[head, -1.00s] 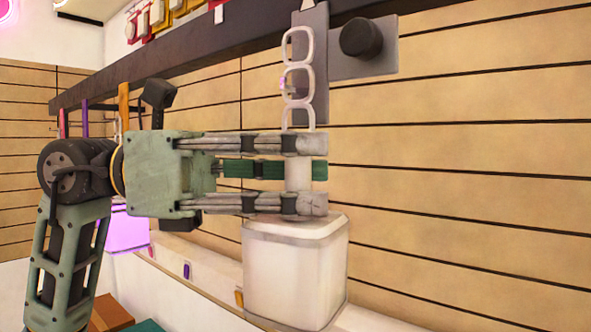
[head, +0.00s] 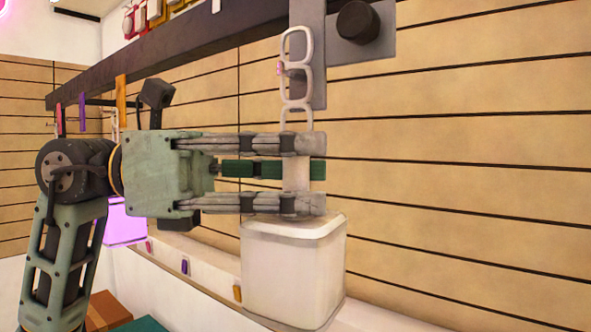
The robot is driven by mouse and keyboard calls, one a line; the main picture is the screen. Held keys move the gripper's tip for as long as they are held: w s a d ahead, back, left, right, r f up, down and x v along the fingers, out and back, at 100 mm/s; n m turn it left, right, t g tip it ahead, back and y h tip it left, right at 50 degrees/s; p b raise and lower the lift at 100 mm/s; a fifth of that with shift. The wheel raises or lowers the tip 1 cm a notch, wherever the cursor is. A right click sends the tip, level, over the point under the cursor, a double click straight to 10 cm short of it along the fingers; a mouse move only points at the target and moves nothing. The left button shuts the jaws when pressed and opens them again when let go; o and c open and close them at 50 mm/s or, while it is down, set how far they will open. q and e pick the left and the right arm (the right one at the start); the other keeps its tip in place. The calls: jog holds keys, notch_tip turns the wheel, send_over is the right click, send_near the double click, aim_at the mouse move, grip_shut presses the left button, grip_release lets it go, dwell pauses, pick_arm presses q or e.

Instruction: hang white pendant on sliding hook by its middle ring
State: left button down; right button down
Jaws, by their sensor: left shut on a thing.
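The white pendant (head: 293,268) is a boxy white shade with a thin neck and a chain of white rings above it. My left gripper (head: 318,172) is shut on the pendant's neck, between the shade and the rings, and holds it upright. The middle ring (head: 297,83) and the top ring (head: 297,45) stand in front of a grey plate (head: 312,60) with a dark round knob (head: 358,22), on the dark rail. I cannot tell whether a hook passes through any ring; a small pink spot shows at the middle ring's left edge. My right gripper is not in view.
The dark rail (head: 190,55) runs across the top, with coloured strips hanging at its far left end. A slatted wooden wall (head: 460,170) stands behind. A ledge (head: 200,262) with small coloured tags runs below. A glowing purple box (head: 124,222) stands at the left.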

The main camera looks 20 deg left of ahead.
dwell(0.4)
pick_arm(q)
jog(key=c, duration=1.6)
grip_release()
jog(key=shift+o, duration=0.6)
jog(key=shift+f, duration=0.1)
jog(key=o, duration=0.6)
jog(key=shift+c, duration=0.2)
jog(key=shift+b+v, duration=0.45)
jog(key=shift+v, duration=1.75)
jog(key=v, duration=0.3)
jog(key=shift+a, duration=0.1)
